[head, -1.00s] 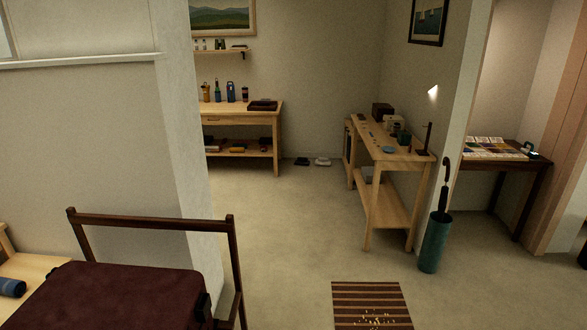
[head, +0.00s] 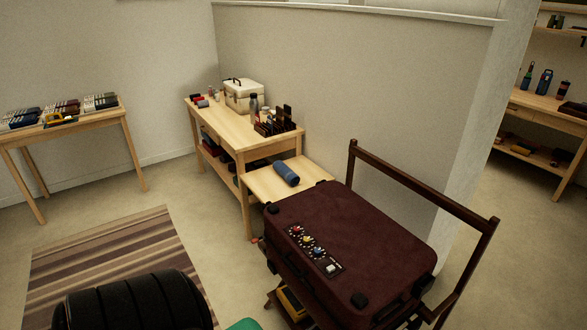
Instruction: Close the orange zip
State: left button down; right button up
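A dark maroon suitcase (head: 365,225) lies closed-looking on a dark wooden rack (head: 425,185) at the lower right. A black strip (head: 322,257) on its top carries small red, yellow, blue and white pieces. I cannot tell which of these, if any, belongs to an orange zip; no zip line can be made out. The suitcase's far side is hidden. Neither of my grippers is in view.
A blue roll (head: 286,173) lies on a low light-wood table beside the suitcase. A longer table (head: 228,128) holds a cream box (head: 243,95). A black ribbed object (head: 130,302) stands at the bottom left, by a striped rug (head: 100,250). Bare floor lies between.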

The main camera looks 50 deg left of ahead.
aim_at(256, 240)
jog(key=u, duration=1.25)
jog(key=i+j+u, duration=0.3)
jog(key=i+u, duration=0.3)
jog(key=k+l+z, duration=0.25)
jog(key=l+z, duration=0.25)
jog(key=i+l+u, duration=0.2)
jog(key=u, duration=0.3)
jog(key=i+l+u, duration=0.1)
jog(key=l+u, duration=0.15)
jog(key=u, duration=0.25)
